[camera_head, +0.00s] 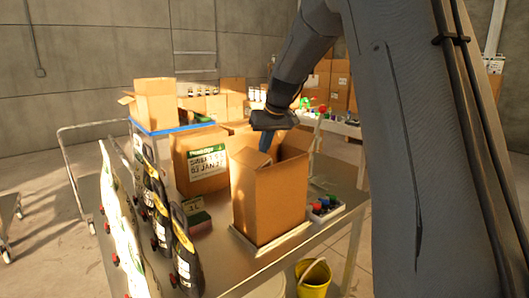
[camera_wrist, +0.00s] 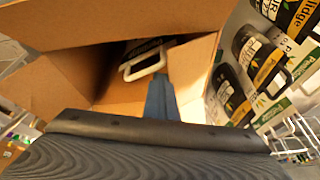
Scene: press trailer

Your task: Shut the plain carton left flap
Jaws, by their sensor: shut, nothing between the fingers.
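The plain carton (camera_head: 270,205) stands upright on the metal table, its top open. My gripper (camera_head: 265,143) points down at the carton's open top, and its blue fingers are closed together with nothing between them. In the wrist view the blue fingers (camera_wrist: 160,95) are beside a cardboard flap (camera_wrist: 193,68), which lies on the side toward the bottles; I cannot tell whether they touch it. Another flap (camera_wrist: 55,90) stands out on the opposite side. A white handle-like loop (camera_wrist: 143,62) shows inside the carton. My gripper partly hides the carton's rim in the head view.
A labelled carton (camera_head: 200,160) stands behind left. Dark bottles (camera_head: 186,250) line the table's left edge. Small coloured-cap items (camera_head: 325,207) sit right of the carton. A yellow bucket (camera_head: 313,278) is below the front edge. More cartons (camera_head: 155,103) stand behind.

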